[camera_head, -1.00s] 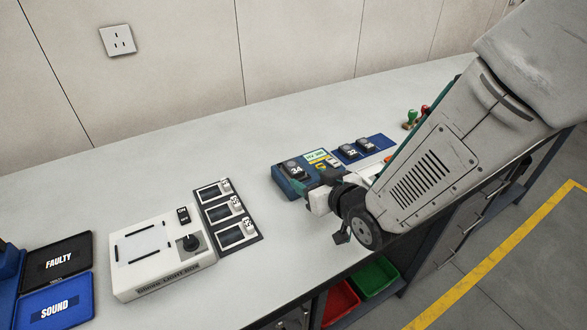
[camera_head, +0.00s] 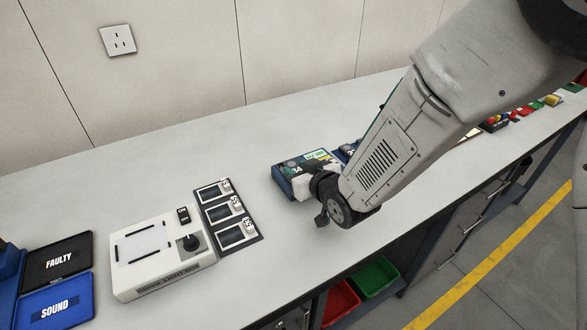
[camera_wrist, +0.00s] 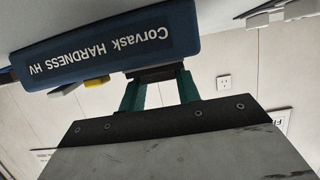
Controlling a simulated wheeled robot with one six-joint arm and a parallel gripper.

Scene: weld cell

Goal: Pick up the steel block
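A dark block marked 34 (camera_head: 296,168) sits on the blue hardness tester (camera_head: 285,186) and is partly hidden by my arm; I take it for the steel block. The tester's labelled side (camera_wrist: 110,45) shows upside down in the wrist view. My gripper's two green fingers (camera_wrist: 160,82) stand apart, with their tips at a dark piece (camera_wrist: 153,73) against the tester. This piece spans the gap between the tips. I cannot tell whether the fingers press on it. In the head view the fingertips are hidden behind my wrist.
A white light box (camera_head: 150,250) and a dark panel with three windows (camera_head: 243,239) stand left of the tester. Trays marked FAULTY (camera_head: 58,262) and SOUND (camera_head: 55,305) lie at far left. Red (camera_head: 340,302) and green (camera_head: 373,275) bins are below. The bench's back left is clear.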

